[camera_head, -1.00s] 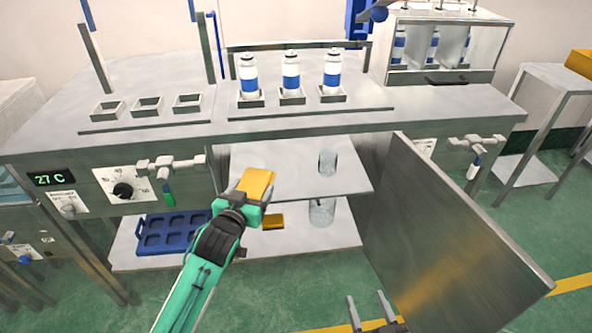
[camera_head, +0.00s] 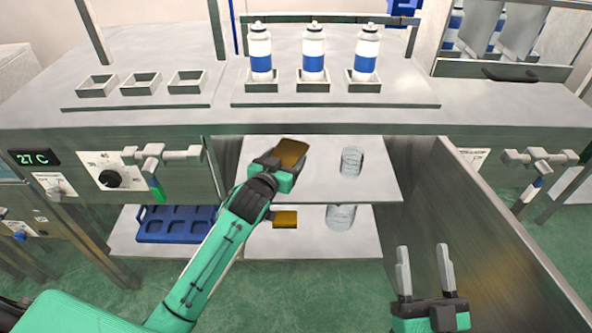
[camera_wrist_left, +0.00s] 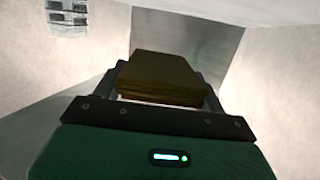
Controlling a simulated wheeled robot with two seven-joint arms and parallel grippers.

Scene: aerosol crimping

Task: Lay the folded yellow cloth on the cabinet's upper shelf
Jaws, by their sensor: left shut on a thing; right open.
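The folded yellow cloth (camera_head: 291,152) is held by my left gripper (camera_head: 282,170), which reaches into the open cabinet over the upper shelf (camera_head: 325,178). The cloth looks dark in the shade there. In the left wrist view the cloth (camera_wrist_left: 160,78) sits between the fingers, in front of the gripper body. I cannot tell whether the cloth touches the shelf. My right gripper (camera_head: 425,270) is open and empty, in front of the open cabinet door.
A clear glass (camera_head: 352,161) stands on the upper shelf to the right of the cloth. The lower shelf (camera_head: 310,243) holds a blue tray (camera_head: 175,224), another yellow item (camera_head: 285,219) and a glass container (camera_head: 341,216). The open door (camera_head: 500,240) stands at the right. Bottles (camera_head: 313,54) stand on the worktop.

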